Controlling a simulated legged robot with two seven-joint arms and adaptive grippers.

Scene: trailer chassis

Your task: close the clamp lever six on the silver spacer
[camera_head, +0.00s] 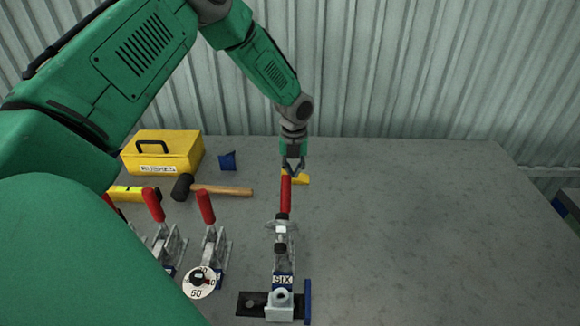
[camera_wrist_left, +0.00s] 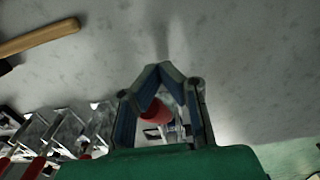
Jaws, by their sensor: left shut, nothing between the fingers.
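Clamp six (camera_head: 281,255) is a metal toggle clamp with a blue "SIX" label, on the table below centre. Its red lever handle (camera_head: 286,195) points upward. A silver piece with a round top (camera_head: 279,299), seemingly the spacer, sits at the clamp's front by a black plate and a blue upright piece. My left gripper (camera_head: 292,169) is shut and empty, right at the top of the red handle. In the left wrist view, the fingertips (camera_wrist_left: 160,72) meet, and the red handle's end (camera_wrist_left: 156,112) shows behind the fingers. Whether they touch it, I cannot tell. My right gripper is out of view.
More red-handled clamps (camera_head: 211,250) stand to the left, with a round dial (camera_head: 199,281) before them. Behind are a mallet (camera_head: 220,190), a yellow toolbox (camera_head: 165,153) and a small blue object (camera_head: 228,161). The table's right side (camera_head: 430,220) is clear.

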